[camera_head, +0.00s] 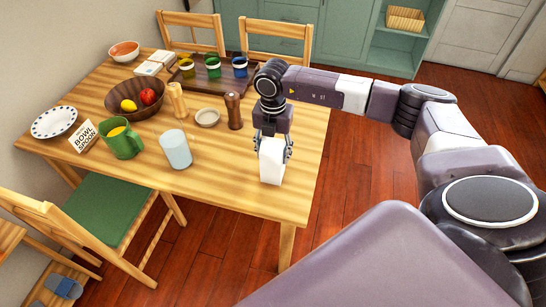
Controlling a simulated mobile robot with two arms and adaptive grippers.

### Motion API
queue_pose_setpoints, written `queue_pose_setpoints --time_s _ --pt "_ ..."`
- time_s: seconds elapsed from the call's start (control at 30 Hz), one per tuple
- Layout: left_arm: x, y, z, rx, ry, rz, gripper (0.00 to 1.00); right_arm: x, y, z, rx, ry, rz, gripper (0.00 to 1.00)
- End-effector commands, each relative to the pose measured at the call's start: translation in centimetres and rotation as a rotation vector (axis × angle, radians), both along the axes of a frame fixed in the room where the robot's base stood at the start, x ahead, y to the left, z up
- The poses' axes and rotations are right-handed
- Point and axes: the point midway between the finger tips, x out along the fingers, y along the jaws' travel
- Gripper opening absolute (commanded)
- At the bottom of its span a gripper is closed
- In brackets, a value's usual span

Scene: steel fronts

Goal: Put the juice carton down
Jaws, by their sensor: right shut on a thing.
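A white juice carton (271,161) is upright at the right part of the wooden table (236,197). My right gripper (272,143) points down and is shut on the carton's upper part. The carton's lower end appears at the tabletop, but I cannot tell if it touches the wood. The gripper hides the carton's top. My left gripper is not in view.
A pale cup (175,149), a green pitcher (122,140), a small dish (207,117) and a pepper mill (234,111) stand left of the carton. A fruit bowl (115,101) and a tray with cups (203,83) are farther back. The table's front right corner is clear.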

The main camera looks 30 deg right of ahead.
Motion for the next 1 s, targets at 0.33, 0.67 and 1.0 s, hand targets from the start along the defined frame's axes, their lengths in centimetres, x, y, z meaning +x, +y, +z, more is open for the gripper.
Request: queue_pose_setpoints --time_s 0.33,0.67,1.0 --pt "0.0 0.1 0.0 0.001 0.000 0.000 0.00 0.1 0.0 0.2 0.000 -0.004 -0.001 0.00" --pt "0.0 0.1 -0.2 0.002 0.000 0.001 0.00 0.2 0.0 1.2 0.001 -0.006 -0.001 0.00" --pt "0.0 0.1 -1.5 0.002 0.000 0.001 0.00 0.3 0.0 7.5 0.002 -0.012 -0.001 0.00"
